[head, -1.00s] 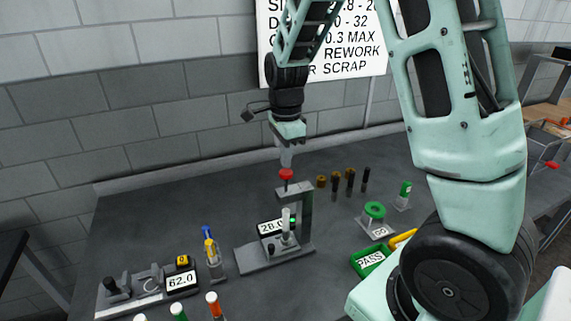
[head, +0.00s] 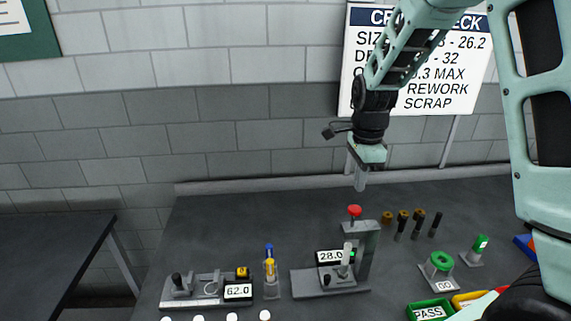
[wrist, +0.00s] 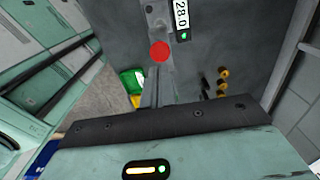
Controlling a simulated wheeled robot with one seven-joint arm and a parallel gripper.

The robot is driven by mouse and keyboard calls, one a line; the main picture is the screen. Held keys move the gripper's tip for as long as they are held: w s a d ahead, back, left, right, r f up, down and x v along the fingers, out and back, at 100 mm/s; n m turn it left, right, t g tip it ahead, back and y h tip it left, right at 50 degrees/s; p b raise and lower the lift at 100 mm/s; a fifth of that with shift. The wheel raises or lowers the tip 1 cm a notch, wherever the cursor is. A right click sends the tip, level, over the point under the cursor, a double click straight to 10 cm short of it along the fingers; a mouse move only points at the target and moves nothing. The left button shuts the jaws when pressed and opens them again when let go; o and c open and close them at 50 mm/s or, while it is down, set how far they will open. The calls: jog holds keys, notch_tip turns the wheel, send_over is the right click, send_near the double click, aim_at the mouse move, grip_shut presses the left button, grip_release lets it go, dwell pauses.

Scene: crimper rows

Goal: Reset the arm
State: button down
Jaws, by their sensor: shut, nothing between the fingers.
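My gripper (head: 361,180) hangs from my arm above the grey bench, with its fingers pointing down. It is shut and empty. It is above and just behind the red knob (head: 355,211) of a grey press-type gauge stand whose display (head: 330,257) reads 28.0. In the wrist view the red knob (wrist: 160,51) shows ahead of the gripper body, apart from it.
A caliper-like gauge reading 62.0 (head: 238,291) and a holder with blue and yellow tools (head: 270,270) stand left. Dark and brass pins (head: 403,217), a green ring on a GO stand (head: 442,261) and a green PASS bin (head: 428,312) stand right. The wall sign (head: 425,100) is behind my arm.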

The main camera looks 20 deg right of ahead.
jog(key=s+a+f+n+y+b, duration=0.1)
jog(key=s+a+f+n+b, duration=0.3)
jog(key=a+n, duration=0.35)
jog(key=s+a+f+n+b, duration=0.2)
jog(key=s+a+n+b, duration=0.35)
jog(key=a, duration=0.35)
jog(key=s+a+f+n+b, duration=0.3)
jog(key=s+a+n, duration=0.1)
jog(key=s+n, duration=0.3)
jog(key=s+a+f+n+b, duration=0.3)
jog(key=s+a+n, duration=0.1)
jog(key=s+n, duration=0.3)
jog(key=shift+s+f+n, duration=0.25)
jog(key=shift+s+n, duration=0.15)
jog(key=shift+n, duration=0.6)
jog(key=shift+d, duration=0.1)
